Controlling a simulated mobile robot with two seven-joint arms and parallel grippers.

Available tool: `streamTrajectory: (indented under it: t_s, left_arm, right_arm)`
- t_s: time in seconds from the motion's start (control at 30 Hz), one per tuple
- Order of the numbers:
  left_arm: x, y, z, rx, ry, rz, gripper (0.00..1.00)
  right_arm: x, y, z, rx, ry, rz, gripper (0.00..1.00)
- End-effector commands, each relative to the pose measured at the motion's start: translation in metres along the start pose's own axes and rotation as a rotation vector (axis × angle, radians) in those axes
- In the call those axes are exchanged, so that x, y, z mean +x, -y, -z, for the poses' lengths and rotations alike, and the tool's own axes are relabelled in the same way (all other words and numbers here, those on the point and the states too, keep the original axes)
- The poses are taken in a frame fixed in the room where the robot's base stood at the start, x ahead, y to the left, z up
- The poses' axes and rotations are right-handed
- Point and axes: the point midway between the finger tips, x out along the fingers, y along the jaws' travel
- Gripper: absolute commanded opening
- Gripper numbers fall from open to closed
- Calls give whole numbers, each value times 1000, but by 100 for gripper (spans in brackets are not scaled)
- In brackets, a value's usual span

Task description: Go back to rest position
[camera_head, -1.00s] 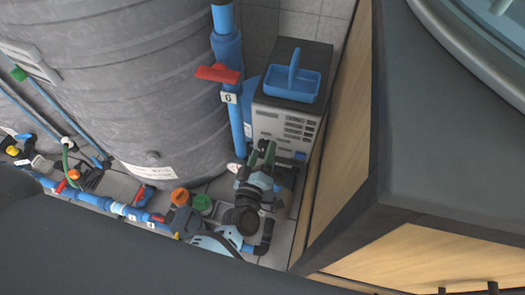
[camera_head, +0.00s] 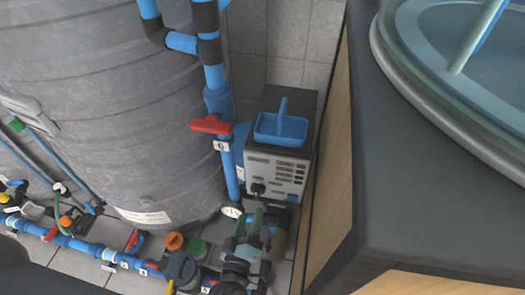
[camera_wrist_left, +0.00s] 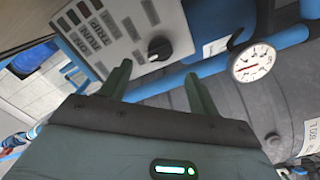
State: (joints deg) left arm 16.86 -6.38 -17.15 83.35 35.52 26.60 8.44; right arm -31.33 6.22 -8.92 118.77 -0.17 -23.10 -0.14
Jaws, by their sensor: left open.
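My left gripper (camera_head: 249,214) is open and empty. In the head view it is low in the middle, in front of the lower part of a grey control box (camera_head: 298,172). In the left wrist view its two green fingers (camera_wrist_left: 158,70) stand apart, pointing at the box's labelled panel (camera_wrist_left: 105,35). A black knob (camera_wrist_left: 160,48) on that panel sits just beyond the fingertips, and nothing lies between the fingers. The knob also shows in the head view (camera_head: 258,188), uncovered. My right gripper is not seen.
A blue tray (camera_head: 281,128) sits on the box. A blue pipe with a red valve handle (camera_head: 211,124) and a large grey tank (camera_head: 110,110) stand left. A gauge (camera_wrist_left: 253,63) is close to the right finger. A wooden-sided cabinet (camera_head: 335,160) closes off the right. Pipes cross the floor.

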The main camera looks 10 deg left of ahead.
Motion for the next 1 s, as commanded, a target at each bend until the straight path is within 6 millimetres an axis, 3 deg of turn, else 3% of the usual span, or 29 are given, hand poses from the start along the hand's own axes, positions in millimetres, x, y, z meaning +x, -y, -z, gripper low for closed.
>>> streamTrajectory:
  t_s: [0.2, 0.37, 0.67, 0.8, 1.0]
  left_arm:
    - [-4, 2, -1, 9, 10, 3, 62]
    - [-36, 20, -9, 92, 105, 26, 62]
    - [-155, 67, -22, 386, 456, 106, 62]
    - [-216, 87, -18, 527, 630, 150, 62]
    - [-290, 105, -2, 700, 850, 209, 62]
  right_arm:
    - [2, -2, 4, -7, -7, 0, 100]
    - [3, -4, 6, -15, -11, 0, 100]
    - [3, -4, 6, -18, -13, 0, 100]
    - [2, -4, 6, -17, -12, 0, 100]
    - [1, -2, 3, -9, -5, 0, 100]
